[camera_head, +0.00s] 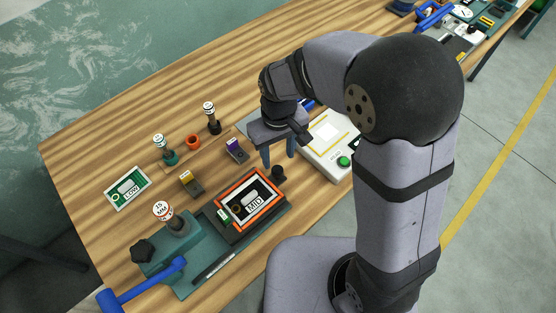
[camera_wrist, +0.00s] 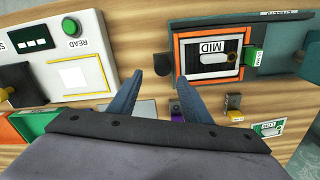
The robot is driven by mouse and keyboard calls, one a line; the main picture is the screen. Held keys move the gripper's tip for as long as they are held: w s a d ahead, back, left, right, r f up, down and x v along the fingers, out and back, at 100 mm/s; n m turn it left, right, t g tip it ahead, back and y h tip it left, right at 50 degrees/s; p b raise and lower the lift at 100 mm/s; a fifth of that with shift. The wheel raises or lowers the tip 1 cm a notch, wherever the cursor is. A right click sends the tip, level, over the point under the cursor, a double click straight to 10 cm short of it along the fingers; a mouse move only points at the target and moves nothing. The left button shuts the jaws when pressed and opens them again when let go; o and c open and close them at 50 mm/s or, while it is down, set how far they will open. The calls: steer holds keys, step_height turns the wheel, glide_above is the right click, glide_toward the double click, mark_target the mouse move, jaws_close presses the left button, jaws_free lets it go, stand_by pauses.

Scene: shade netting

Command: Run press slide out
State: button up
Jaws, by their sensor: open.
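The teal press base (camera_head: 185,240) stands at the front left of the bench, with a blue lever (camera_head: 150,285) and a white cap marked 15 MM (camera_head: 162,210). An orange-framed slide (camera_head: 222,213) carries a plate marked MID (camera_head: 254,200); the same plate shows upside down in the wrist view (camera_wrist: 212,58). A black knob (camera_head: 278,173) stands at the slide's right end. My gripper (camera_head: 278,158) is open and empty, pointing down near the knob. In the wrist view the knob (camera_wrist: 163,63) shows between my fingertips (camera_wrist: 160,80); the height gap is unclear.
A white panel with a green button (camera_head: 343,161) is close right of my gripper. Purple (camera_head: 236,150) and yellow (camera_head: 190,182) blocks, a LOW card (camera_head: 128,188), an orange ring (camera_head: 193,142) and stamps (camera_head: 211,118) stand behind. The bench's far left is clear.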

steer(key=shift+r, duration=1.2)
steer(key=shift+w+f, duration=0.1)
steer(key=shift+w, duration=0.1)
steer(key=s+d+f+m+g, duration=0.1)
steer(key=s+d+f+m, duration=0.2)
steer(key=s+d, duration=0.8)
steer(key=w+d+r+m+t, duration=0.1)
steer(key=d+r+m, duration=0.1)
steer(key=d, duration=0.4)
steer(key=shift+r+m, duration=0.15)
steer(key=shift+m, duration=0.35)
